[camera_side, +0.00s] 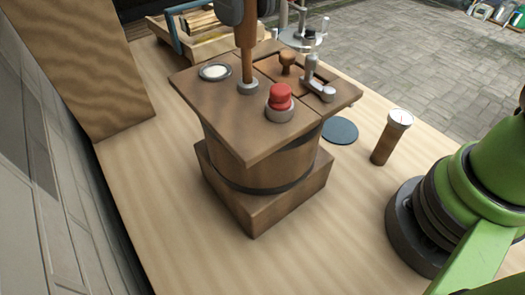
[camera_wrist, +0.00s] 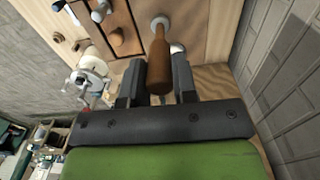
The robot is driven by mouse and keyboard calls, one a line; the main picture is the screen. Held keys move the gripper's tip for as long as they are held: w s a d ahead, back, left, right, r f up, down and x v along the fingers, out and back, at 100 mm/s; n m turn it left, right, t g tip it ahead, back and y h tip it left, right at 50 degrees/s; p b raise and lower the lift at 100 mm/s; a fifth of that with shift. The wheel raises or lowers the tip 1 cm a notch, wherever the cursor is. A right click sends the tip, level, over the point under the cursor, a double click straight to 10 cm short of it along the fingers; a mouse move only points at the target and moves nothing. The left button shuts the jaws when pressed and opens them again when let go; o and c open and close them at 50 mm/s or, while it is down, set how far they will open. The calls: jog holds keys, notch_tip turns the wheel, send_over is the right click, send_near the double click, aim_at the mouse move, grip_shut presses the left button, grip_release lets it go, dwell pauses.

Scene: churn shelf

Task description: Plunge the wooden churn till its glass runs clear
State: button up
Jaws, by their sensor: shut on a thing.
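The wooden churn (camera_side: 262,165) stands on a square wooden base on the table in the side view. Its brown plunger (camera_side: 247,65) rises upright through a grey collar in the square lid (camera_side: 240,130). My gripper (camera_side: 243,10) is at the top edge of the side view, shut on the plunger's upper part. In the wrist view the plunger (camera_wrist: 159,50) runs between the two dark fingers of my gripper (camera_wrist: 157,72). The round glass (camera_side: 215,71) in the lid, left of the plunger, looks whitish. It is partly hidden by a finger in the wrist view (camera_wrist: 178,47).
The lid also bears a red button (camera_side: 281,96), a wooden knob (camera_side: 288,62) in a slot and a metal lever (camera_side: 318,82). A wooden cylinder with a white-faced dial (camera_side: 392,137) and a dark disc (camera_side: 340,130) are at right. A wooden crate (camera_side: 205,35) stands behind.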

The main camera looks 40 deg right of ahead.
aim_at(246, 43)
jog(key=shift+r, duration=0.45)
jog(key=shift+f, duration=2.7)
jog(key=shift+r, duration=2.7)
jog(key=shift+f, duration=2.7)
